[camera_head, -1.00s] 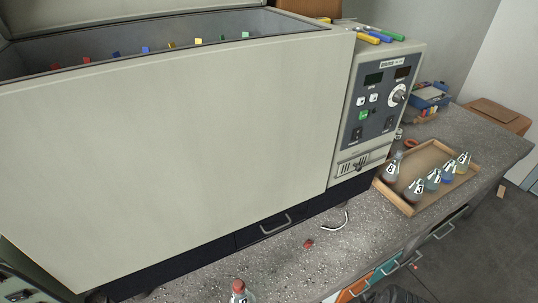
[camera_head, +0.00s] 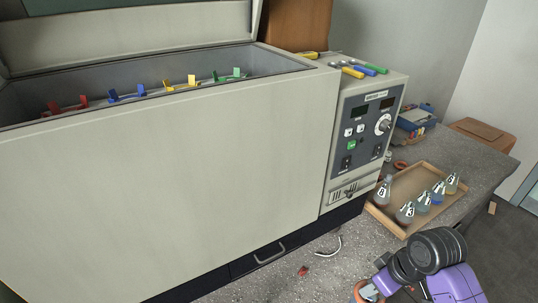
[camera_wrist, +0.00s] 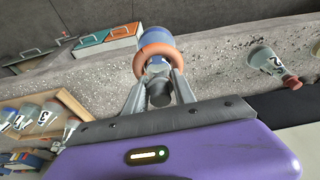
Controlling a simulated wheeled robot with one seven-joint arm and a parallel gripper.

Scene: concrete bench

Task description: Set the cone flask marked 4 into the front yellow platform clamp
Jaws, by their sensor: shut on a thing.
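My gripper (camera_wrist: 158,88) is shut on a flask (camera_wrist: 160,43) with blue contents and an orange ring around it. The fingers close at its dark grey top, and its mark is hidden. It is over or near the bench front; contact with the bench cannot be told. In the head view, my purple arm is at the bottom right, with the orange ring (camera_head: 369,291) beside it. Inside the open shaker chamber, yellow clamp tabs (camera_head: 180,83) stand between blue tabs (camera_head: 127,93) and green tabs (camera_head: 227,75). Their lower parts are hidden by the front wall.
The shaker's tall front wall (camera_head: 170,180) stands between my arm and the clamps. A wooden tray (camera_head: 377,212) holds several marked flasks. A flask marked 2 (camera_wrist: 266,62) and a red stopper (camera_wrist: 292,82) are at the right in the wrist view. Tools lie on the control housing.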

